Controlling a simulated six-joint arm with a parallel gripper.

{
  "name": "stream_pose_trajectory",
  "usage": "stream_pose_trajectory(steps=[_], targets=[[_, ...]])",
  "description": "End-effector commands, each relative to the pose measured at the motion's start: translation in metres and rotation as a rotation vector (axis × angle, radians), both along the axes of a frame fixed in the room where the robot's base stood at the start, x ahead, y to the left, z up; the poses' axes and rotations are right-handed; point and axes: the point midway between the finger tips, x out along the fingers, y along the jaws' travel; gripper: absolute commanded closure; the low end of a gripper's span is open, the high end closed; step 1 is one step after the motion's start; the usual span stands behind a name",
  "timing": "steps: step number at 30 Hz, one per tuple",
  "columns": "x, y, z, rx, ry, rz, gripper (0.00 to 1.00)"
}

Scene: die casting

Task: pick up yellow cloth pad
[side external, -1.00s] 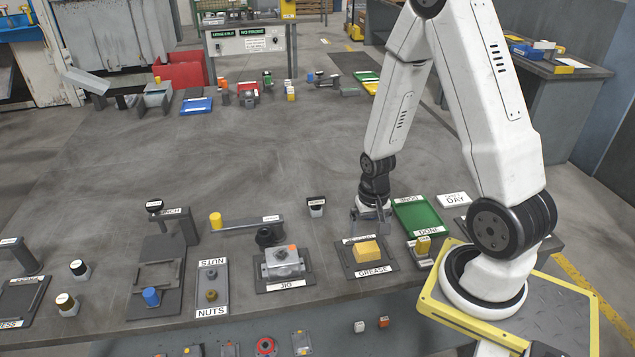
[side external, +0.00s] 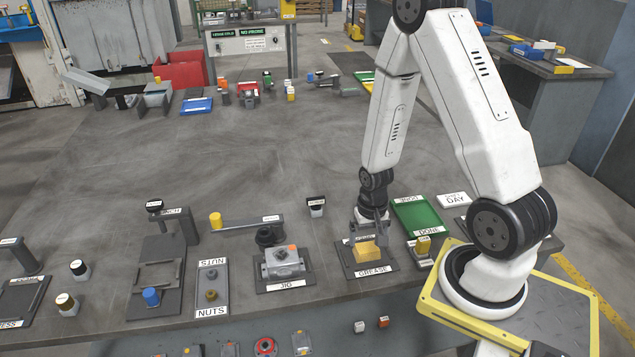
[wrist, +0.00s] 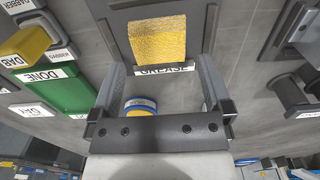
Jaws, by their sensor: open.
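The yellow cloth pad (side external: 367,252) sits on the dark tray labelled GREASE (side external: 391,264). In the wrist view the pad (wrist: 158,40) lies ahead of the fingers, with a coarse woven surface. My gripper (side external: 366,232) is just behind and above the pad in the side view, pointing down. In the wrist view my gripper (wrist: 163,85) has its fingers wide apart with nothing held between them. The pad looks apart from both fingers. The tray's rear label is partly hidden by the gripper in the side view.
A green DONE tray (side external: 417,218) and a yellow-topped dabber (side external: 423,246) stand right of the pad. The jig (side external: 283,263) with a grey part is to its left. A round container with a blue-and-white label (wrist: 140,105) shows between the fingers in the wrist view.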

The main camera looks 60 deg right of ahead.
Motion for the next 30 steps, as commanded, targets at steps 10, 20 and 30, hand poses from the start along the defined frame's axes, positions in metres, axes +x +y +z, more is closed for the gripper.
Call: stream_pose_trajectory(steps=[10, 20, 30], targets=[[-0.001, -0.001, -0.030, 0.002, 0.002, -0.001, 0.00], [-0.001, -0.001, -0.044, 0.000, 0.000, 0.000, 0.00], [-0.001, -0.001, -0.043, 0.000, 0.000, 0.000, 0.00]])
